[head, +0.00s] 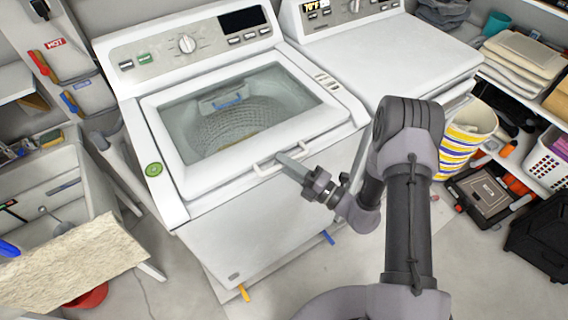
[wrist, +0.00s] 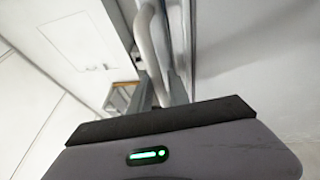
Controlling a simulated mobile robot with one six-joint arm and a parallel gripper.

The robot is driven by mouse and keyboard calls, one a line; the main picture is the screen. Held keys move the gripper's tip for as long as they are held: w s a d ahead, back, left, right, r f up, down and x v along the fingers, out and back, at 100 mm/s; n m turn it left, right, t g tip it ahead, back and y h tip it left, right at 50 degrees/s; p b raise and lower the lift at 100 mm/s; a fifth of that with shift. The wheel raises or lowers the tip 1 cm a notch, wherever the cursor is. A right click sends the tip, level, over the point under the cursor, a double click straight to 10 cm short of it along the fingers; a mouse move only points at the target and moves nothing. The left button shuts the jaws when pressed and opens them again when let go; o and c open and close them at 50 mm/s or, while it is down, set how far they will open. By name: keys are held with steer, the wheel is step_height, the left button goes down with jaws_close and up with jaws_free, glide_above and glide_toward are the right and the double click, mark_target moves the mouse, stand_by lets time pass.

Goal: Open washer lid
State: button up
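The washer lid (head: 301,118) is a white frame around a clear window, lying down over the drum of the left white machine. A pale handle (head: 266,170) runs along its front edge. My gripper (head: 289,162) is at the right part of this handle, reaching in from the front right. In the wrist view the handle (wrist: 151,45) runs down between the two grey fingertips (wrist: 161,92), which stand close together on either side of it. The lower end of the handle is partly hidden by the fingers and the gripper body.
A second white machine (head: 415,62) stands close on the right. A striped basket (head: 466,135), a toolbox (head: 485,190) and shelves are at the right. A sink cabinet with a beige board (head: 75,262) is at the left. Floor is free in front of the washer.

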jaws_close()
stand_by(1.5)
